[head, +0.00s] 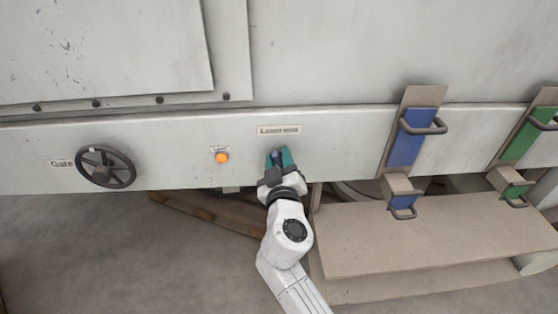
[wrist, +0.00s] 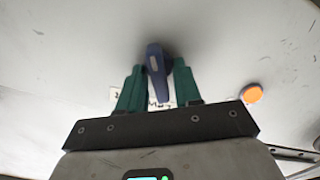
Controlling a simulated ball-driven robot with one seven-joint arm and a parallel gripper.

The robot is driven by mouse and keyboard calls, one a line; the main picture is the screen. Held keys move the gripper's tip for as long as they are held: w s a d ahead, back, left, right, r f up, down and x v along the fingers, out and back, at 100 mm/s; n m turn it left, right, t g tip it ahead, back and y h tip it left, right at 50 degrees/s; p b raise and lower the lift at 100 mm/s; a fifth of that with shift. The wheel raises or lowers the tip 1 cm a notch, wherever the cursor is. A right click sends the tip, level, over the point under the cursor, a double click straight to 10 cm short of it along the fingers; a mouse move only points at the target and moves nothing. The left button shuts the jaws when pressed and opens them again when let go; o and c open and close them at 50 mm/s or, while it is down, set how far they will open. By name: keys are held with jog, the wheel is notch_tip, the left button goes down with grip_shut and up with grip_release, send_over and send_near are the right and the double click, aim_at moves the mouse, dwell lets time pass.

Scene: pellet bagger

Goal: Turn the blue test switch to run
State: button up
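The blue test switch (wrist: 156,66) is a dark blue lever knob on the pale machine panel, under a "Level test" plate (head: 279,130). My gripper (head: 279,158) is up at the panel with its green fingers on either side of the knob. In the wrist view the fingers (wrist: 158,90) stand apart, with a narrow gap showing between each one and the knob. The knob's long handle points toward my gripper. White labels beside the knob are partly hidden by the fingers and the handle.
An orange button (head: 222,157) sits left of the switch, and a black handwheel (head: 105,167) marked "Gate" further left. A blue-fronted chute with handles (head: 407,137) and a green one (head: 525,135) stand to the right. A beige platform (head: 420,235) lies below them.

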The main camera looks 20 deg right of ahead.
jog(key=c, duration=0.5)
jog(key=shift+n, duration=0.4)
jog(key=n, duration=0.5)
jog(key=shift+a+f+n, duration=0.15)
jog(key=shift+n, duration=0.15)
jog(key=n, duration=0.5)
jog(key=shift+f+n, duration=0.15)
jog(key=shift+n, duration=0.15)
jog(key=shift+a, duration=0.1)
jog(key=o, duration=0.7)
